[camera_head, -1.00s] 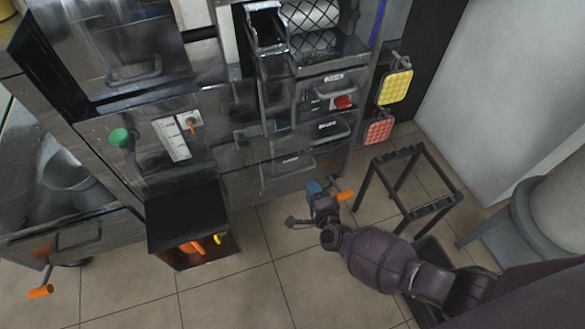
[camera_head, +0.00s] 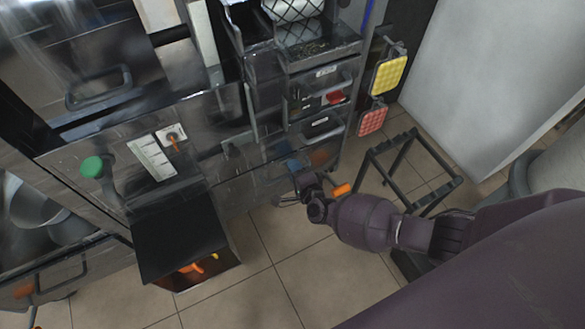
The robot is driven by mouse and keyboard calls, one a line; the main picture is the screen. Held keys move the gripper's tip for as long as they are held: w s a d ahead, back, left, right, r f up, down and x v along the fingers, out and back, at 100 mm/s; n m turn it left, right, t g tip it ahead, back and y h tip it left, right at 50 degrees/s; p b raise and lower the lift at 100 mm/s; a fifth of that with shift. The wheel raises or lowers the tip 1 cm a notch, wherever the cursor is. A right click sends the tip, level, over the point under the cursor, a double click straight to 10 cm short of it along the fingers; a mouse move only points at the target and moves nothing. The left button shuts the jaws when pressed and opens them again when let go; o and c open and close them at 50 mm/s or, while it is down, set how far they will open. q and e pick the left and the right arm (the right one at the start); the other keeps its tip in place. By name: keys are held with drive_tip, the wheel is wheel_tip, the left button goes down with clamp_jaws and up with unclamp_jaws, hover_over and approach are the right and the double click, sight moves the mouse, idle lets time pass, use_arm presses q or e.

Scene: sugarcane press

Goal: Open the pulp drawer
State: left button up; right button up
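The steel press cabinet has a column of labelled drawers at its right side: an upper drawer (camera_head: 323,92) with a red item, a drawer below it (camera_head: 320,126), and a low front panel (camera_head: 262,180). The labels are too small to read, so I cannot tell which one is the pulp drawer. My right gripper (camera_head: 287,184) is at the low front panel, with its fingers apart and nothing seen between them. Contact with a handle there cannot be made out. My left gripper is not in view.
An orange lever (camera_head: 342,190) is close beside my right wrist. A black open-frame stand (camera_head: 408,165) is at the right. A black box (camera_head: 180,235) with orange items juts out at the left. Yellow (camera_head: 390,75) and red (camera_head: 371,121) pads hang at the cabinet's right side. Tiled floor lies in front.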

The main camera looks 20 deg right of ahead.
clamp_jaws()
